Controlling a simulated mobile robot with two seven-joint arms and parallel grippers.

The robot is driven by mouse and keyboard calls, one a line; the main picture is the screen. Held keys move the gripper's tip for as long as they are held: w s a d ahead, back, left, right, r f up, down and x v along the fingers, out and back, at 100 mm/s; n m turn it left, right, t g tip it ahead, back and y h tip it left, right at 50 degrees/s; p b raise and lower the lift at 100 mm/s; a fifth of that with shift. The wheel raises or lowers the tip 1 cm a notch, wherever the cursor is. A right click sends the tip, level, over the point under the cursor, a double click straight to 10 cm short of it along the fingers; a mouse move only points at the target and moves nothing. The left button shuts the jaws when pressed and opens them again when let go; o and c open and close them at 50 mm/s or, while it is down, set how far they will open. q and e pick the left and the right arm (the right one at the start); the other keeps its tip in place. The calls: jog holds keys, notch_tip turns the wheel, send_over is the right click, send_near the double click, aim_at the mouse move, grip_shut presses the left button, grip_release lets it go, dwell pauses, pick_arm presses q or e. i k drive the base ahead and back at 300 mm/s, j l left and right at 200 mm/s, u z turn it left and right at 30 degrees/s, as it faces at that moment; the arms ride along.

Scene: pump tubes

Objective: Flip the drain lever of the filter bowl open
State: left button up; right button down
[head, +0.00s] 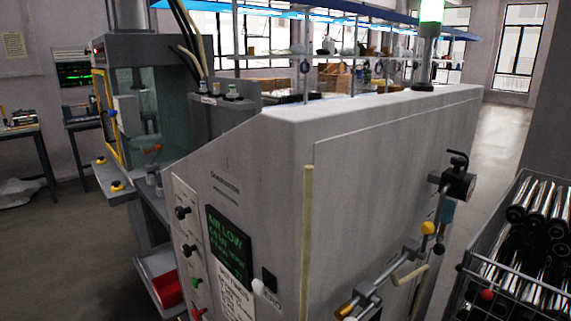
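The filter unit is on the right side face of the grey machine cabinet (390,130), with a black block (458,184) on top. A bluish bowl (447,213) hangs below the block and is partly hidden by a metal rod. A yellow ball knob (428,228) sits on a lever in front of the bowl. A dark part (438,250) shows under the bowl; it is too small to tell whether it is the drain lever or how it is set. Neither of my grippers is in view.
A metal pipe assembly (385,275) juts from the cabinet below the bowl. A wire crate (480,268) of shiny cylinders stands close at the right. A screen (229,249) on the cabinet front reads "AIR LOW". Open floor (500,130) lies behind.

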aim_at(438, 249)
jog(key=k+l+z, duration=0.1)
jog(key=l, duration=1.95)
jog(key=k+z, duration=0.05)
jog(key=k, duration=0.05)
